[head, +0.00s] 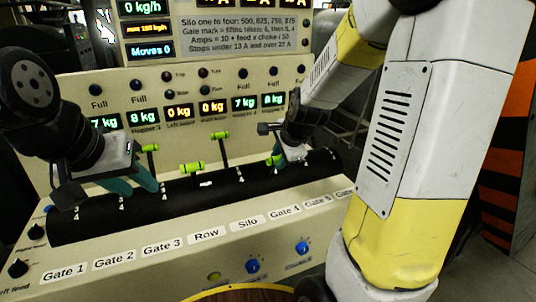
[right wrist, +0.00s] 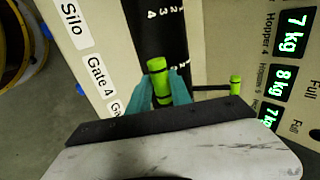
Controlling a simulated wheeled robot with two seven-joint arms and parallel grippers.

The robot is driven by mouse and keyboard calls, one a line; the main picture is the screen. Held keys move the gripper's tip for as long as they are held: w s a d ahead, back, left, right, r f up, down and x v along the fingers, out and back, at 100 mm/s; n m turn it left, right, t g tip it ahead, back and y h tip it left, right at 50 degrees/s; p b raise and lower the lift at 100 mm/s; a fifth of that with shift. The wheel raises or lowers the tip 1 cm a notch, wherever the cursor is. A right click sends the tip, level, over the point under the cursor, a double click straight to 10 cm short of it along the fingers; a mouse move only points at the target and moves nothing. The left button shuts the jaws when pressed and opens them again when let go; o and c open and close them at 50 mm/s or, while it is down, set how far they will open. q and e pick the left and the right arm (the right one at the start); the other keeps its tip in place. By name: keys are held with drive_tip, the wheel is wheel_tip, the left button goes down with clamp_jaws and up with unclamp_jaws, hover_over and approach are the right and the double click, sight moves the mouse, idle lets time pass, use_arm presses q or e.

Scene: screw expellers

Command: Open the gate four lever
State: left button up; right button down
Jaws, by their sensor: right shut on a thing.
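The gate four lever has a lime-green handle (right wrist: 157,66), seen in the right wrist view beside the Gate 4 label (right wrist: 101,76). My right gripper (right wrist: 162,88) is shut on this handle, with one teal finger on each side. In the head view the handle (head: 272,161) shows only partly beside the fingers. The Gate 4 label (head: 285,212) is on the panel's front edge below it. My left gripper (head: 145,192) is over the left part of the black lever drum, its two teal fingers a little apart with nothing seen between them.
Other green lever handles stand at the left (head: 150,147), at the middle (head: 191,168) and behind it (head: 219,135). Another handle (right wrist: 235,84) is close to my right gripper. The black drum (head: 240,188) carries number marks. Displays and knobs line the panel behind.

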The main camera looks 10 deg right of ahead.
drive_tip(key=shift+s+d+f+g, duration=0.25)
drive_tip(key=shift+s+f+g, duration=0.05)
drive_tip(key=shift+s+f, duration=0.55)
drive_tip(key=c, duration=1.2)
unclamp_jaws()
drive_tip(key=shift+s+d, duration=0.1)
drive_tip(key=shift+c, duration=0.2)
drive_tip(key=shift+r, duration=0.1)
drive_tip(key=v, duration=0.7)
drive_tip(key=shift+r, duration=0.45)
